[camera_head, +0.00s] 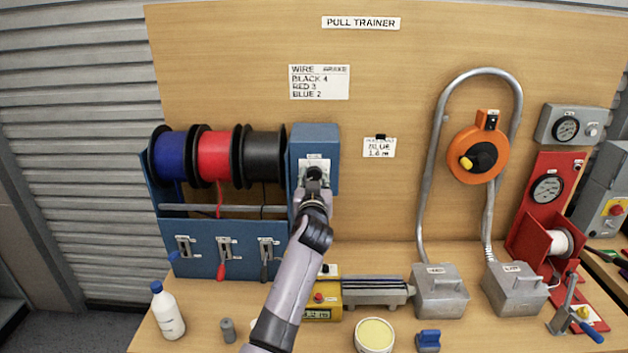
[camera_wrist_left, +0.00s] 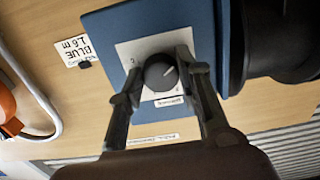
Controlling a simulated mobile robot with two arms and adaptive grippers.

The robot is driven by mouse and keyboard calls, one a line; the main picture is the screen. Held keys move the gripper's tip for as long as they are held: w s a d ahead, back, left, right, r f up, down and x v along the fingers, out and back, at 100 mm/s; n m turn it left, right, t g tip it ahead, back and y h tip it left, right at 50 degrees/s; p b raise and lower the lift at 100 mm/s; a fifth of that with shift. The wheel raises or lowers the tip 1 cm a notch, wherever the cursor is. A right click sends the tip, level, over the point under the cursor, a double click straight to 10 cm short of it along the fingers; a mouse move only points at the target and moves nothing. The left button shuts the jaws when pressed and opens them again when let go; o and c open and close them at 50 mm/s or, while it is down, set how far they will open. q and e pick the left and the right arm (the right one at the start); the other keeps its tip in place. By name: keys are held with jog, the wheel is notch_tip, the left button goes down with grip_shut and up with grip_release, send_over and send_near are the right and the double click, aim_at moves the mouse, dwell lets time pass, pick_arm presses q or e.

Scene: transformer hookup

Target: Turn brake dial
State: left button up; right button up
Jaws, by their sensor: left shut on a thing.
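The brake dial (camera_wrist_left: 160,74) is a round black knob with a pale pointer line. It sits on a white plate on the face of a blue box (camera_head: 324,138), to the right of the wire spools. My left gripper (camera_wrist_left: 156,70) has a finger on each side of the dial and is shut on it. In the head view the gripper (camera_head: 313,183) covers the lower part of the dial and plate. The marks around the dial are too small to read. My right gripper is in neither view.
Blue, red and black spools (camera_head: 214,155) stand left of the box, above a blue panel with levers (camera_head: 225,250). A wire card (camera_head: 319,82) lists BLACK 4, RED 3, BLUE 2. Another card (camera_head: 380,147) reads BLUE 1.6 m. A white bottle (camera_head: 168,312) and yellow tub (camera_head: 374,336) stand in front.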

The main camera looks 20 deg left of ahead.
pick_arm(q)
jog(key=c, duration=0.4)
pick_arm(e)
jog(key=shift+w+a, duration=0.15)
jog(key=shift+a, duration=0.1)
pick_arm(q)
jog(key=shift+m, duration=0.5)
jog(key=m, duration=0.4)
jog(key=shift+a+r+m, duration=0.1)
jog(key=shift+m, duration=0.3)
jog(key=m+p, duration=0.1)
jog(key=m, duration=0.2)
jog(key=shift+m, duration=0.3)
jog(key=m+p, duration=0.2)
jog(key=m, duration=0.4)
jog(key=shift+r, duration=0.1)
jog(key=shift+m+p, duration=1)
jog(key=shift+m, duration=1.1)
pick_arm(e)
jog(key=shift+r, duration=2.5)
